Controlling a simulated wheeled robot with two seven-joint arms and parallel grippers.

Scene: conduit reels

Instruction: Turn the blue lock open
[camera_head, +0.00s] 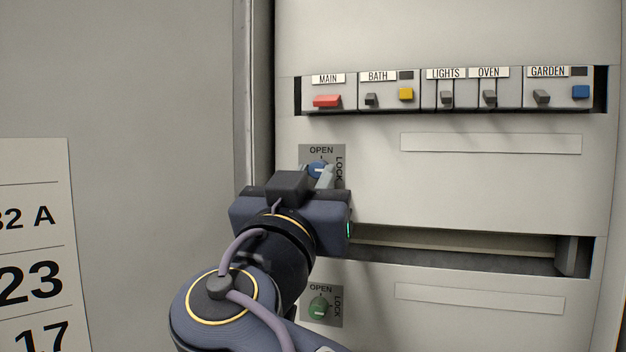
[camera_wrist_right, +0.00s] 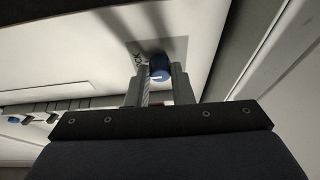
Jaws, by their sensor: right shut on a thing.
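The blue lock (camera_head: 317,169) is a round knob with a pale mark, on a grey plate (camera_head: 336,152) lettered OPEN at the top and LOCK down the right side. My right gripper (camera_head: 322,176) reaches the lock from below and partly covers it and its plate. In the right wrist view the blue lock (camera_wrist_right: 160,69) sits between the two fingers of my right gripper (camera_wrist_right: 160,80), which is shut on it. The pale mark looks close to level in the head view. My left gripper is not in view.
A green lock (camera_head: 319,308) with a similar plate is below. A row of breakers (camera_head: 450,90) with labels runs above, with red, yellow and blue switches. An open gap (camera_head: 460,255) crosses the panel to the right of my gripper. A number sheet (camera_head: 35,240) is at left.

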